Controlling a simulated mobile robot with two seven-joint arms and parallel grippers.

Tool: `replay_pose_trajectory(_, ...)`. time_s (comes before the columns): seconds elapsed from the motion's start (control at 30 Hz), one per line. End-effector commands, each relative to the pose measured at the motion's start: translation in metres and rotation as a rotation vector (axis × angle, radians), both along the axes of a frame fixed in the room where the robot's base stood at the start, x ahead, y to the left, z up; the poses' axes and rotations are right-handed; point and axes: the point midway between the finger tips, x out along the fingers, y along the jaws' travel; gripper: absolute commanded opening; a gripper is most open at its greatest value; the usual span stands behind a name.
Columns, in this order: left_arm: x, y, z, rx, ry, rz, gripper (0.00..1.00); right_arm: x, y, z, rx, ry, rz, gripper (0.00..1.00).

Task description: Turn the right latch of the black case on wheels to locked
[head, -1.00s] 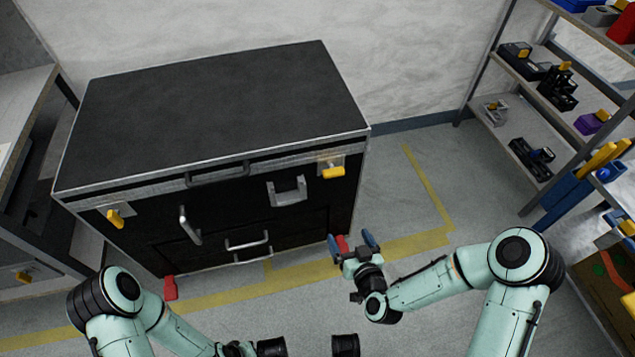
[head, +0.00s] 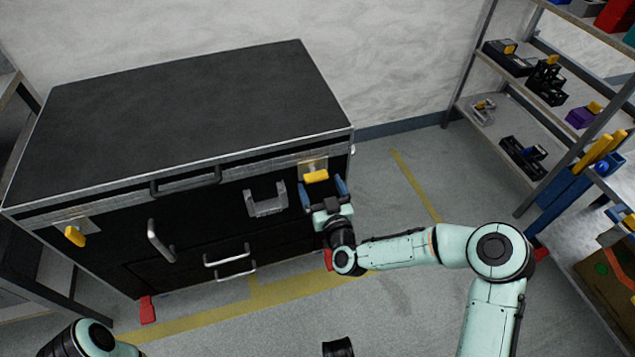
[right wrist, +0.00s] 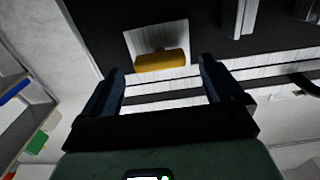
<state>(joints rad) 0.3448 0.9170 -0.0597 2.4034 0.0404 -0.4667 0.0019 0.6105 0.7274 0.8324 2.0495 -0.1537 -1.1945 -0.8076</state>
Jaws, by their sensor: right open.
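The black case (head: 190,115) stands against the wall, with metal edges and a silver band along its top front. Its right latch (head: 316,176) is a yellow handle on a metal plate near the front's right end; it lies crosswise, nearly level. In the right wrist view the yellow latch (right wrist: 161,62) shows ahead, between the fingers' lines. My right gripper (head: 323,190) is open just in front of and slightly below the latch, its two blue fingers on either side, apparently not touching it. The left latch (head: 75,236) is yellow and tilted. My left gripper is out of view.
A grey bracket-like handle (head: 266,199) sits left of my right gripper. Other handles (head: 160,240) stick out of the front. Red wheel parts (head: 148,309) show at the floor.

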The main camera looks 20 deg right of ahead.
Motion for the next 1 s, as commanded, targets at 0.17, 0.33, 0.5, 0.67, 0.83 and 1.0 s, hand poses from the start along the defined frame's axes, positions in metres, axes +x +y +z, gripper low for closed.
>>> replay_pose_trajectory(0.17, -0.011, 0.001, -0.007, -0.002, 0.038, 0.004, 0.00, 0.021, 0.001, -0.001, 0.001, 0.000, -0.001, 0.94)
replay_pose_trajectory(0.33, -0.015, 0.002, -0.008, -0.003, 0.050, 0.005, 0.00, 0.027, 0.001, 0.000, 0.001, 0.001, 0.000, 0.94)
replay_pose_trajectory(0.5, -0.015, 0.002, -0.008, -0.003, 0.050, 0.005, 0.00, 0.027, 0.001, 0.000, 0.000, 0.001, 0.001, 0.94)
replay_pose_trajectory(0.67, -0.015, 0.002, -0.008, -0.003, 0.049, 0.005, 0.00, 0.027, 0.001, 0.000, 0.000, 0.001, 0.000, 0.58)
replay_pose_trajectory(0.83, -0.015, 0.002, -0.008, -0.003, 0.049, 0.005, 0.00, 0.027, 0.001, 0.000, 0.000, 0.000, 0.000, 0.38)
replay_pose_trajectory(1.0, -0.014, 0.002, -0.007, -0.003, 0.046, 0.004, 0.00, 0.027, 0.001, 0.001, 0.012, -0.001, 0.001, 0.38)
